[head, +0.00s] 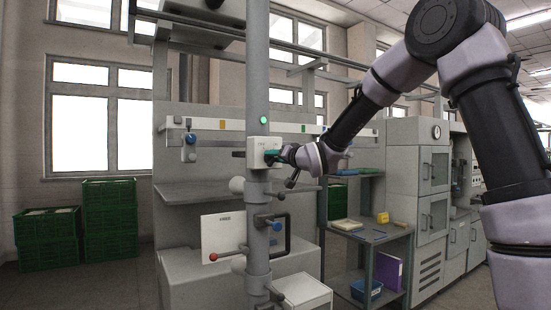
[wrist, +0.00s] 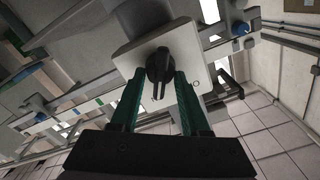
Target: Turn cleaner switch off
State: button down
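The cleaner switch is a white box (head: 257,146) on the grey post, under a lit green lamp (head: 264,119). The wrist view shows its pale plate (wrist: 188,52) and black rotary knob (wrist: 160,66), whose grip runs toward my gripper. A small round mark sits on the plate to the right of the knob. My gripper (head: 272,156) is at the front of the box. In the wrist view its two teal fingers (wrist: 161,84) stand apart, one on each side of the knob. Whether they touch it cannot be told.
The post carries a blue-and-black fitting (head: 268,221) and a red-ended lever (head: 213,257) below the switch. A shelf unit (head: 390,238) with a blue basket (head: 366,289) stands to the right. Green crates (head: 108,220) stand at the far left, with free floor before them.

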jog(key=shift+n, duration=0.4)
jog(key=n, duration=1.1)
jog(key=shift+s+a, duration=0.2)
jog(key=shift+a, duration=0.1)
dwell(0.4)
jog(key=shift+c, duration=1.9)
grip_release()
jog(key=shift+s+d, duration=0.1)
